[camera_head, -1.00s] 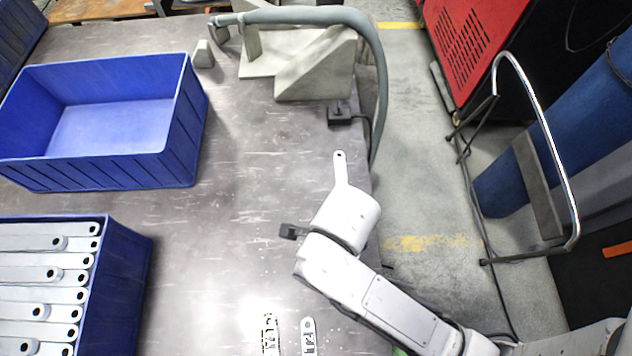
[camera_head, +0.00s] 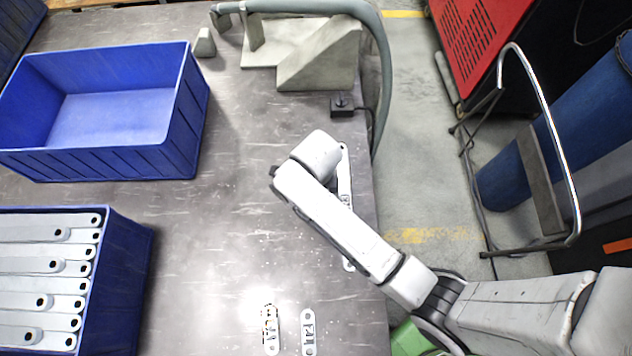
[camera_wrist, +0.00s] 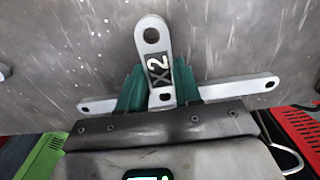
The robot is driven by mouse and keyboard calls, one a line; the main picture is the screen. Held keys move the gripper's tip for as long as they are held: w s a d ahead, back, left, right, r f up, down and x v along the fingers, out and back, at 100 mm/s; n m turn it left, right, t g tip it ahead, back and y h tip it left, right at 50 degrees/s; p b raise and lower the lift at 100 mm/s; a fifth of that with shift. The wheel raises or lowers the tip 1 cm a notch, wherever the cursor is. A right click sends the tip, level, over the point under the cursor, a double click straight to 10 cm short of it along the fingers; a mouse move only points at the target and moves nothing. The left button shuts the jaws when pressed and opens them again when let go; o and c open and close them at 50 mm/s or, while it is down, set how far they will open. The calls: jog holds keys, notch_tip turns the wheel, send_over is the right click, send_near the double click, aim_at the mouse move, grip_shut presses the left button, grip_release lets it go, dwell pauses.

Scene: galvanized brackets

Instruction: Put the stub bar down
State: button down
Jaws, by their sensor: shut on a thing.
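The stub bar (camera_wrist: 151,35), short, grey and marked X2, shows in the wrist view with a round hole at its far end. My gripper (camera_wrist: 161,86) is shut on its near end with green fingers. A longer bar (camera_wrist: 245,88) runs crosswise behind the fingers, its two ends showing on either side. I cannot tell whether the stub bar touches it. In the head view the long bar (camera_head: 344,180) lies near the table's right edge, partly under my arm, which hides the gripper and the held stub bar.
Two short labelled bars lie on the table front, one left (camera_head: 270,330) and one right (camera_head: 308,332). An empty blue bin (camera_head: 120,160) stands at back left; another blue bin (camera_head: 122,285) holds several long bars. A grey wedge block (camera_head: 320,60) and hose are at the back. Mid-table is clear.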

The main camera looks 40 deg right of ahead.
jog(key=shift+w+d+f, duration=0.1)
jog(key=shift+w+f, duration=0.15)
jog(key=shift+f, duration=1.6)
jog(key=c, duration=0.8)
grip_release()
jog(key=shift+f, duration=0.1)
notch_tip(320, 180, up, 12)
jog(key=shift+r, duration=0.15)
